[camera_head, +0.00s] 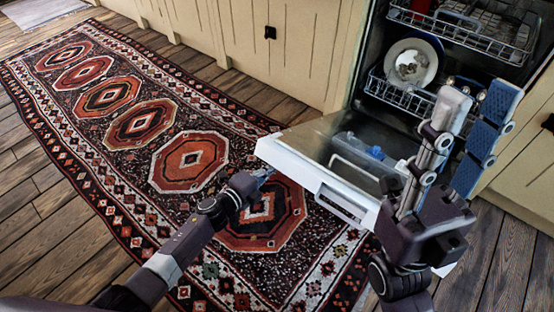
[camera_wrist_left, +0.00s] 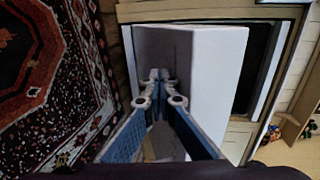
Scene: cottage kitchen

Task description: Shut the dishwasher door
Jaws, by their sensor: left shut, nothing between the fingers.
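The dishwasher door (camera_head: 300,150) is open, folded down and out from the cabinet, with its white rim and handle slot toward me. Its white side also shows in the left wrist view (camera_wrist_left: 215,85). My left gripper (camera_head: 265,174) is at the door's left corner, partly hidden; in the left wrist view its fingertips (camera_wrist_left: 158,75) meet with nothing between them, close to the door. I cannot tell whether they touch it. My right gripper (camera_head: 478,92) points upward in front of the dishwasher's right side, its two fingers apart and empty.
The upper rack (camera_head: 465,35) and lower rack (camera_head: 405,97) are inside the dishwasher; a plate (camera_head: 411,62) stands in the lower one. Beige cabinets (camera_head: 240,35) flank it. A patterned rug (camera_head: 140,125) covers the floor at left, with clear space on it.

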